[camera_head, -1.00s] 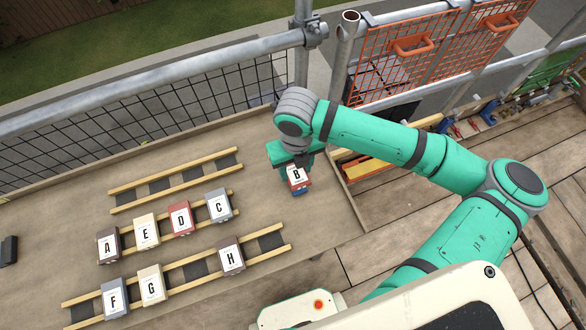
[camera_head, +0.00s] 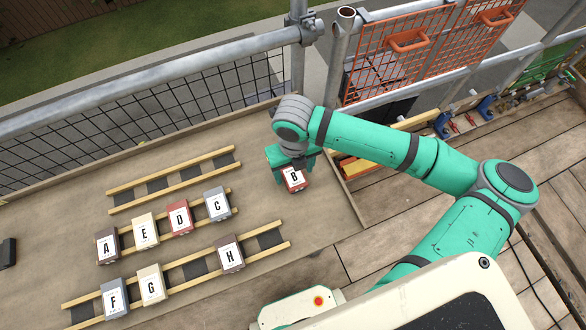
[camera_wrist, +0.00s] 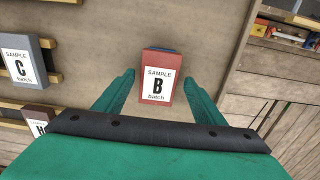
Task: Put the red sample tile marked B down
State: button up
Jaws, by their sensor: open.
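The red sample tile marked B (camera_head: 294,180) is near the right end of the brown board, with its white label facing up. In the wrist view the same tile (camera_wrist: 157,90) lies between my two green fingers, with a gap on each side. My gripper (camera_head: 291,166) is open around tile B and holds nothing. A thin blue strip (camera_wrist: 162,49) shows along the tile's far edge. The tile appears to rest on a surface, but its underside is hidden.
Wooden rail racks carry other lettered tiles to the left: A (camera_head: 107,245), E, D (camera_head: 180,217) and C (camera_head: 217,203), with F, G and H (camera_head: 230,254) in front. An empty rack (camera_head: 175,178) lies behind. Bare board (camera_head: 310,235) lies in front of B. A mesh guardrail stands behind.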

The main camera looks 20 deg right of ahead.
aim_at(293, 174)
notch_tip(293, 174, up, 12)
jog(key=shift+r, duration=0.15)
dwell(0.3)
dwell(0.4)
jog(key=shift+a, duration=0.1)
